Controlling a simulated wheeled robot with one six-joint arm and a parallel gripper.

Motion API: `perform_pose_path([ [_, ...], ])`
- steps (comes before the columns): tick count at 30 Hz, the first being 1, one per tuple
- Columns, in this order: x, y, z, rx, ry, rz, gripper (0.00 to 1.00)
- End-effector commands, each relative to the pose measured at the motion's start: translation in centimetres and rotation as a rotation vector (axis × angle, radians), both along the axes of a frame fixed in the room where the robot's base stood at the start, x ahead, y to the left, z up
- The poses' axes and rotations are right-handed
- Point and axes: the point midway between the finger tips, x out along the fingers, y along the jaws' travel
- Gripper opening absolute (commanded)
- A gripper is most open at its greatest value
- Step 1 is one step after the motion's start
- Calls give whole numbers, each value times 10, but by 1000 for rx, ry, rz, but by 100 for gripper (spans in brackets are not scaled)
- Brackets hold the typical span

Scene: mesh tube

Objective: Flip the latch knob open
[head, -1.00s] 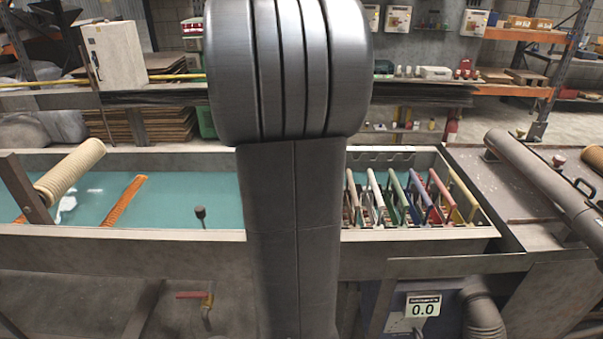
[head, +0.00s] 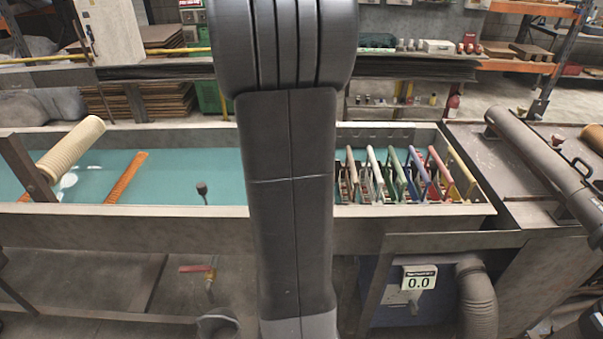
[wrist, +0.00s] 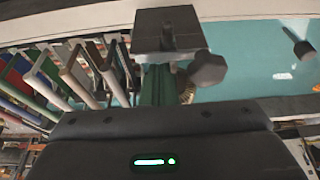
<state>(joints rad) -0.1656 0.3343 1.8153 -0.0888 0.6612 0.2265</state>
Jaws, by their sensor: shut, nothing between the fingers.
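A small dark knob (head: 202,190) stands on a thin stalk at the front of the tank, left of my arm in the head view. A dark knob on a stalk also shows at the right of the wrist view (wrist: 300,45). A closer dark, many-sided knob (wrist: 208,68) is near the wrist view's centre, beside a grey plate (wrist: 168,30). I cannot tell for certain which is the latch knob. My gripper (wrist: 158,120) shows as a dark body with a green light, shut and empty. Its fingertips are hard to make out. In the head view my arm hides it.
The long tank (head: 120,222) holds teal liquid. A rack of coloured handles (head: 410,172) stands at its right end. A tan ribbed roll (head: 72,148) and an orange strip (head: 125,178) are at the left.

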Motion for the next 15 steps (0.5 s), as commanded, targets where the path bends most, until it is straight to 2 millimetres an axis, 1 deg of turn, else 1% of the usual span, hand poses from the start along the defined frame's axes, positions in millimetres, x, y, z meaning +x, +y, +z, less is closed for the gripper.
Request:
perform_pose_path([
  [7,-6,-2,-2,0,0,0,0],
  [15,-6,-2,0,0,1,0,0],
])
